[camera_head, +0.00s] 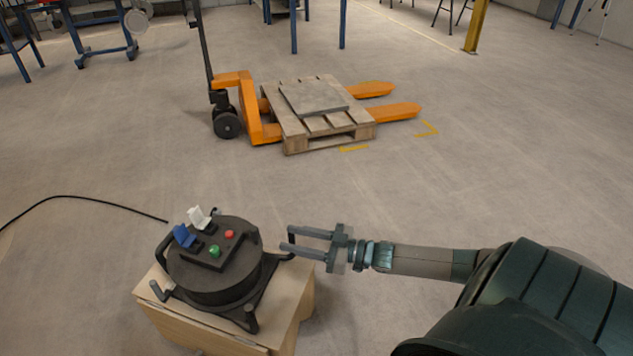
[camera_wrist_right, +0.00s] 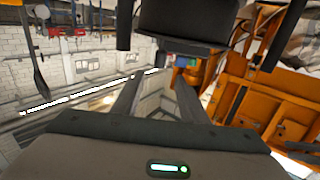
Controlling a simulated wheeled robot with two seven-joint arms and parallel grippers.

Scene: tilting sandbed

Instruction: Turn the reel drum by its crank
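The black reel drum (camera_head: 215,270) sits on a black frame on top of a wooden box, with a blue and a white piece, a red button and a green button on its upper face. A dark bar at its right side (camera_head: 280,256), possibly the crank, ends close to my right gripper (camera_head: 287,239). That gripper points left with its fingers apart, just right of the drum; whether it touches the bar I cannot tell. In the right wrist view its fingers (camera_wrist_right: 157,95) are spread with nothing gripped, below a dark body (camera_wrist_right: 188,22) that looks like the drum. My left gripper is not seen.
The wooden box (camera_head: 215,335) stands in front. A black cable (camera_head: 75,198) runs left over the floor. Behind are an orange pallet jack (camera_head: 247,108) and a wooden pallet (camera_head: 335,142) bearing a grey slab (camera_head: 313,97). The floor between them is clear.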

